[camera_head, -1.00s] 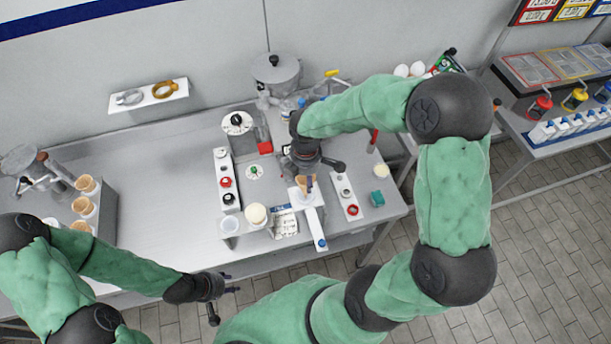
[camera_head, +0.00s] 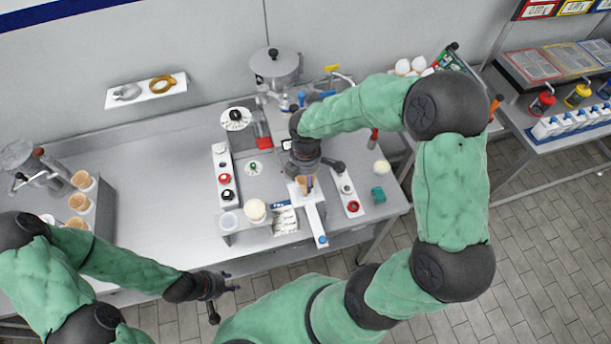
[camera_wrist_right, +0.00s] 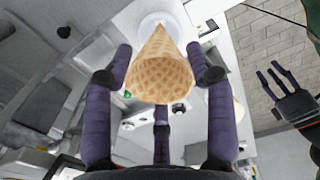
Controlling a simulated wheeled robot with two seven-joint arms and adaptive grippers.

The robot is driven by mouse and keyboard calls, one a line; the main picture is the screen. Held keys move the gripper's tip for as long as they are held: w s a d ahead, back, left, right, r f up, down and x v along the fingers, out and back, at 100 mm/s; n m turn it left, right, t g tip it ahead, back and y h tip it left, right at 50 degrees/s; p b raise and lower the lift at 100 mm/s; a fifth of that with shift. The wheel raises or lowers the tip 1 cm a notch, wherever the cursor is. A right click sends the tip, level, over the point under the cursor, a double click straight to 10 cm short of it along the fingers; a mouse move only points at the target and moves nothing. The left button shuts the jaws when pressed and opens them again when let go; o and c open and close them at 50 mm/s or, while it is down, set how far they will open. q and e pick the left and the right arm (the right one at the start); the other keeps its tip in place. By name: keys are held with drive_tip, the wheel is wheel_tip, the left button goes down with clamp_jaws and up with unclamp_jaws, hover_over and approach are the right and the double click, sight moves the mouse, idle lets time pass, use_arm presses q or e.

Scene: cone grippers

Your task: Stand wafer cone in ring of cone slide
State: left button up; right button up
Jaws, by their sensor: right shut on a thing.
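The tan wafer cone (camera_head: 308,182) is in my right gripper (camera_head: 305,172), over the inner end of the white cone slide (camera_head: 314,220). In the right wrist view the cone (camera_wrist_right: 160,75) sits between the fingers of my right gripper (camera_wrist_right: 158,62), wide mouth toward the camera and tip pointing away at a round white piece (camera_wrist_right: 157,22). The slide's ring is mostly hidden, and I cannot tell whether the cone touches it. My left gripper (camera_head: 232,288) is empty, its fingers spread, in front of the table.
Several cones (camera_head: 80,202) stand in a holder at the left. White strips with knobs (camera_head: 223,180) (camera_head: 347,190) flank the slide. The table's left middle (camera_head: 160,190) is clear.

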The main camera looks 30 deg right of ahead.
drive_tip(key=shift+f+b, duration=1.75)
drive_tip(key=shift+f, duration=0.8)
drive_tip(key=o, duration=0.8)
drive_tip(key=shift+r, duration=0.1)
wheel_tip(320, 180, up, 12)
